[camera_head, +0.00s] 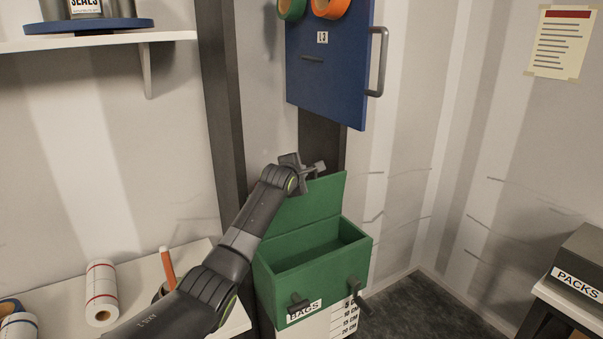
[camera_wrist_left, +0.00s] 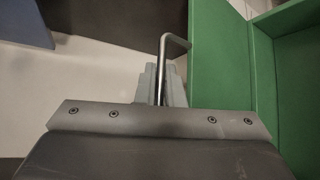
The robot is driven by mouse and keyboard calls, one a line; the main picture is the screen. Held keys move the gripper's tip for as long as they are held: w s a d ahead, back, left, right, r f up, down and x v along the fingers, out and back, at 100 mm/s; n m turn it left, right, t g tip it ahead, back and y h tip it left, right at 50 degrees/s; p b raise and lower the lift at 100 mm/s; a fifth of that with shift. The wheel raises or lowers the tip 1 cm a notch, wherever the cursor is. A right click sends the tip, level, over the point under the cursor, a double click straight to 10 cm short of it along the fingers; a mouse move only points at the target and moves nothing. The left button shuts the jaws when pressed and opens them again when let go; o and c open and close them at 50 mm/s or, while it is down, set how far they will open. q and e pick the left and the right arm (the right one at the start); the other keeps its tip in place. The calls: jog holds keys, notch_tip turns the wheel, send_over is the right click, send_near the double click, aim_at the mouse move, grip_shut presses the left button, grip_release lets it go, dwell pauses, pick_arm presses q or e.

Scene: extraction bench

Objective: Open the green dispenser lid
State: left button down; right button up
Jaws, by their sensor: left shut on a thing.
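The green dispenser (camera_head: 312,262) has a box body with a "BAGS" label on its front. Its green lid (camera_head: 310,204) stands raised at the back, nearly upright, and the inside of the box shows. My left gripper (camera_head: 311,169) is at the upper edge of the lid. In the left wrist view, my left gripper (camera_wrist_left: 164,82) is shut on a bent metal handle (camera_wrist_left: 177,41) beside the green lid (camera_wrist_left: 218,70). The exact contact is partly hidden. My right gripper is in neither view.
A blue panel (camera_head: 327,65) with a grey handle hangs above the dispenser. Two dark fittings (camera_head: 298,304) stick out from the dispenser's front. Tape rolls (camera_head: 101,292) lie on the left bench. A "PACKS" box (camera_head: 582,262) stands at right. Floor is clear between.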

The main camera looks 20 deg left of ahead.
pick_arm(q)
jog(key=c, duration=1.5)
grip_release()
jog(key=shift+f, duration=0.1)
jog(key=shift+c, duration=0.2)
jog(key=b+v, duration=0.4)
jog(key=v, duration=1.3)
jog(key=shift+s, duration=0.15)
